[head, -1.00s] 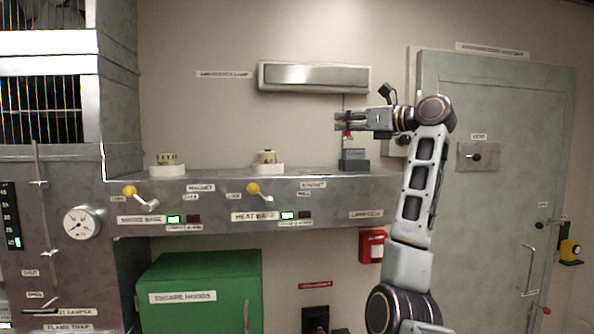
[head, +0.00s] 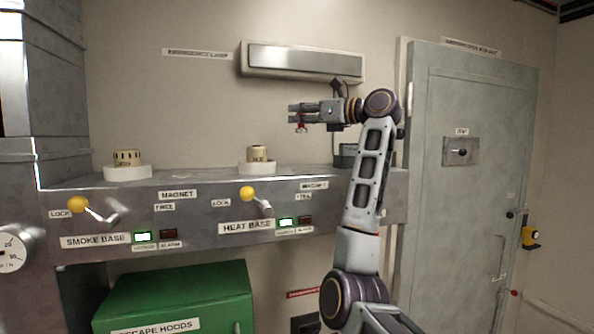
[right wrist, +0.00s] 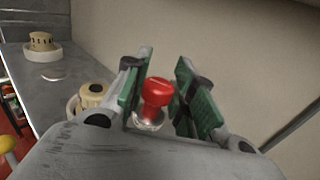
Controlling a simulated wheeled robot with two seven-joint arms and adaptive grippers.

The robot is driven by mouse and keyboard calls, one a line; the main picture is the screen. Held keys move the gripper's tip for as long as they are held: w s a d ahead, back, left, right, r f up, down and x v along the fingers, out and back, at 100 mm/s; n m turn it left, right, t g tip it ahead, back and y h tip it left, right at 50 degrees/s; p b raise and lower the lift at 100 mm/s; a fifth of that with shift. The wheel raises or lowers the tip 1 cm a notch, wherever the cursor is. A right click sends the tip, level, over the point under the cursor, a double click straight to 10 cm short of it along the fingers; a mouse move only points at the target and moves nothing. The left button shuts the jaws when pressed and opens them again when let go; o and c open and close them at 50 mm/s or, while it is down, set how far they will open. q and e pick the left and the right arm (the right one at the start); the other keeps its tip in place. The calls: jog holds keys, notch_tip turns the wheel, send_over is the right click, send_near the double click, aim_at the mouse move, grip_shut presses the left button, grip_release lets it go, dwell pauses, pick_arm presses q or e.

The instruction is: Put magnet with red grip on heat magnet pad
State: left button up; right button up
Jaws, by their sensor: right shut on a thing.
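My right gripper (head: 291,114) is shut on the magnet with the red grip (head: 302,128). In the right wrist view the red grip (right wrist: 157,92) shows between the green-lined fingers, with a shiny metal part below. My left gripper is out of view.
A second white base (head: 127,173) with a beige detector stands further left on the ledge (head: 195,178). Yellow-knobbed levers (head: 247,194) stick out of the ledge's front. A dark grey block (head: 345,155) stands at right, partly behind my arm. A lamp (head: 303,62) hangs on the wall above.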

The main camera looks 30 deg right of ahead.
aim_at(303, 128)
jog(key=shift+s+d, duration=0.15)
jog(key=shift+s, duration=0.15)
jog(key=shift+w+f, duration=0.2)
jog(key=shift+f, duration=0.45)
notch_tip(303, 128, down, 2)
jog(key=shift+s+f, duration=0.1)
jog(key=shift+f, duration=0.15)
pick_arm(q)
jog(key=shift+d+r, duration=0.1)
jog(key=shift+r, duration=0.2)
pick_arm(e)
jog(key=shift+f, duration=0.95)
jog(key=shift+f, duration=0.1)
pick_arm(q)
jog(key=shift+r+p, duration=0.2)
jog(key=shift+p, duration=0.25)
pick_arm(e)
jog(key=shift+f, duration=2)
jog(key=shift+f, duration=0.1)
jog(key=o, duration=1)
